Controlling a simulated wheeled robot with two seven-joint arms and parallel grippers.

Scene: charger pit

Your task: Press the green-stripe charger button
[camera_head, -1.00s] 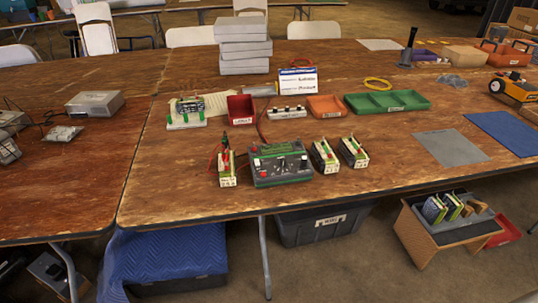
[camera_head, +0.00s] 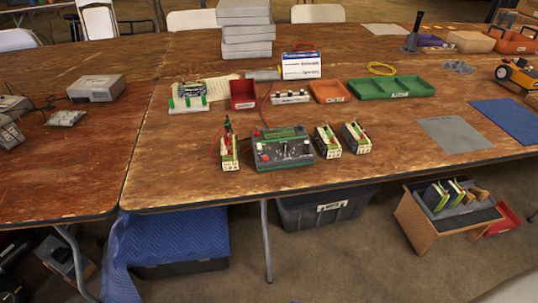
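A grey charger (camera_head: 283,152) with a green stripe along its back edge sits near the front edge of the wooden table. Its top has red and dark knobs or buttons, too small to tell apart for certain. A small battery pack (camera_head: 229,153) with red leads stands just left of it. Two similar packs stand to its right, one close (camera_head: 327,141) and one farther (camera_head: 356,138). Neither of my grippers shows in the head view, and nothing covers the charger.
Behind the charger are a red bin (camera_head: 243,94), an orange bin (camera_head: 329,91), a green tray (camera_head: 391,88) and a white-and-blue box (camera_head: 301,66). A grey mat (camera_head: 454,135) lies right. The table front around the charger is mostly clear.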

